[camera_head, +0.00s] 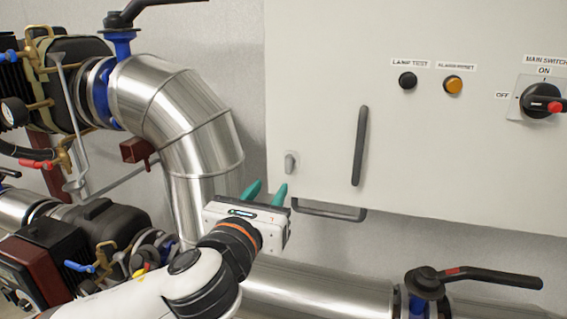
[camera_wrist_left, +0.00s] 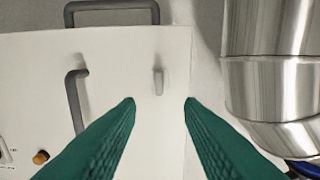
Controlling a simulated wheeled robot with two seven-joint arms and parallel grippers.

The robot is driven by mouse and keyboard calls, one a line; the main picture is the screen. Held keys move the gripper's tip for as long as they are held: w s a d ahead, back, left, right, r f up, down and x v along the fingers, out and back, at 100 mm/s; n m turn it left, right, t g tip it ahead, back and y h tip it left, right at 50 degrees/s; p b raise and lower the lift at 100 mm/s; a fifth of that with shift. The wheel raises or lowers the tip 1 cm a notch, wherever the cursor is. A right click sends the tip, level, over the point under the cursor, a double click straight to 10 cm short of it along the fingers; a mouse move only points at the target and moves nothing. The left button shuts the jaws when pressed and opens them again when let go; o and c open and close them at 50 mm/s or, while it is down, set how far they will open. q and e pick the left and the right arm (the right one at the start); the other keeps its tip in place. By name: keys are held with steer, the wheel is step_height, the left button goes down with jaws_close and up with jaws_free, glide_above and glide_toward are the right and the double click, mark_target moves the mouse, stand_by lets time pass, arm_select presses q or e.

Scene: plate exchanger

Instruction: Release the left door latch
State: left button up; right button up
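The left door latch (camera_head: 290,162) is a small light-grey piece on the lower left of the white cabinet door (camera_head: 320,70). It looks upright. My left gripper (camera_head: 265,190) has two green fingers, spread apart with nothing between them. It is below and slightly left of the latch, pointing up toward the cabinet. In the left wrist view, which looks upside down, the latch (camera_wrist_left: 158,82) shows just beyond the gap between the open fingertips (camera_wrist_left: 160,103). No contact with the latch is visible. My right gripper is in neither view.
A dark door handle (camera_head: 360,146) stands right of the latch. A dark bar handle (camera_head: 328,210) sits under the cabinet edge. A silver insulated pipe (camera_head: 185,120) is close left of my gripper. A black valve lever (camera_head: 480,276) and the main switch (camera_head: 540,98) are at right.

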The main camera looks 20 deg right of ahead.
mark_target(287, 165)
arm_select(q)
steer(key=p+x, duration=0.3)
steer(key=x, duration=0.6)
steer(key=shift+s+d+r, duration=0.1)
steer(key=shift+r, duration=0.05)
steer(key=shift+x, duration=0.8)
jaws_close()
